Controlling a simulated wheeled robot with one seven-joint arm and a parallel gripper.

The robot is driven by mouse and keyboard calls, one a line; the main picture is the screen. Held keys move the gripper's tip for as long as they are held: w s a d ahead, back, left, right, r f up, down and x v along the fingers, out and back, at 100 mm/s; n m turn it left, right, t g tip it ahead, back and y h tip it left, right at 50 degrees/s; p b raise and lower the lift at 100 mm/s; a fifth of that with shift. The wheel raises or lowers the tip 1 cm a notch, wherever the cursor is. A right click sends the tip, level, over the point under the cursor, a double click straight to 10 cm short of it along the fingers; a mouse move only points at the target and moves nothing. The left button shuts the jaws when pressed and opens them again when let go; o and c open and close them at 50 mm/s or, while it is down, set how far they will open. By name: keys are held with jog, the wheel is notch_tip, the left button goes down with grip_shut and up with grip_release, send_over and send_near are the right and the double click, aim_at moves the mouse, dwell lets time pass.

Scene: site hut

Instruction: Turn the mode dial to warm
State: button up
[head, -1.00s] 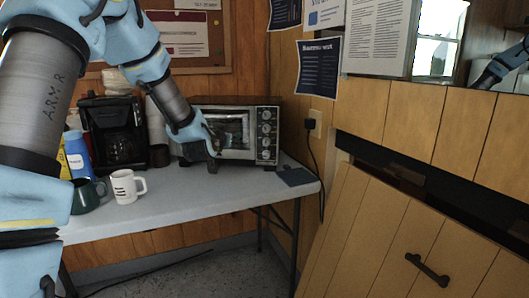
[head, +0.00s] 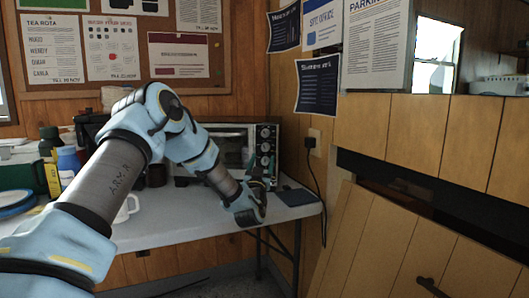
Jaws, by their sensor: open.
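The toaster oven (head: 226,141) stands at the back of the table, with its glass door facing out. A column of several round dials (head: 266,132) runs down its dark right-hand panel. Their labels are too small to read, so I cannot tell which is the mode dial or where it points. My gripper (head: 258,196) is open and empty, in front of the panel's lower part. It appears apart from the dials, and it and my arm hide the lowest part of the panel and part of the door.
A dark flat pad (head: 294,196) lies on the table (head: 188,226) right of my gripper. A white mug (head: 128,208) is partly behind my arm. A black cord (head: 318,180) hangs from the wall outlet (head: 314,137). Bottles (head: 68,160) stand at left.

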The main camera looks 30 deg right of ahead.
aim_at(265, 149)
jog(key=x, duration=0.5)
jog(key=shift+w+d+r+p, duration=0.1)
jog(key=shift+w+d+p, duration=0.1)
jog(key=shift+w+p, duration=0.1)
jog(key=shift+c, duration=0.3)
grip_shut()
